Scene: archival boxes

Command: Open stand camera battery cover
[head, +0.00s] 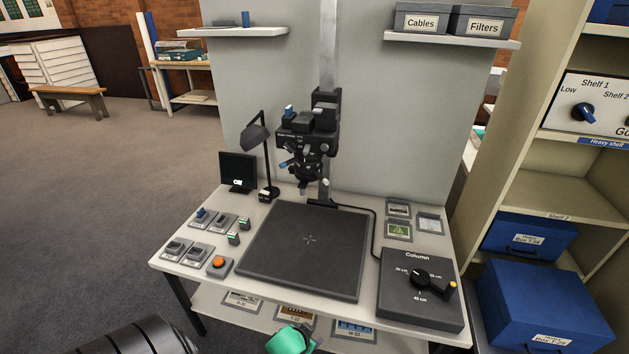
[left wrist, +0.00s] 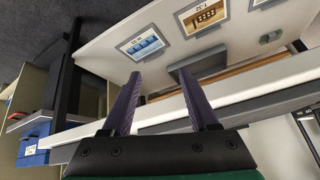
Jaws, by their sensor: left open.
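The stand camera (head: 310,125) is a dark body on a tall grey column (head: 328,55) at the back of the table, with its lens side down over the dark baseboard (head: 300,255). A small blue part (head: 290,110) sits on its upper left, and a blue-tipped lever (head: 286,163) sticks out at lower left. I cannot tell which part is the battery cover. My left gripper, green in the head view (head: 291,340), is low at the table's front, well away from the camera. In the left wrist view its purple fingers (left wrist: 160,75) are apart and empty. My right gripper is not in view.
The white table (head: 180,262) holds switches, an orange button (head: 219,262), a small monitor (head: 238,170), a lamp (head: 257,140) and a Column dial box (head: 420,290). A lower shelf (head: 205,300) carries labelled cards. A shelving unit (head: 570,195) with blue boxes stands right.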

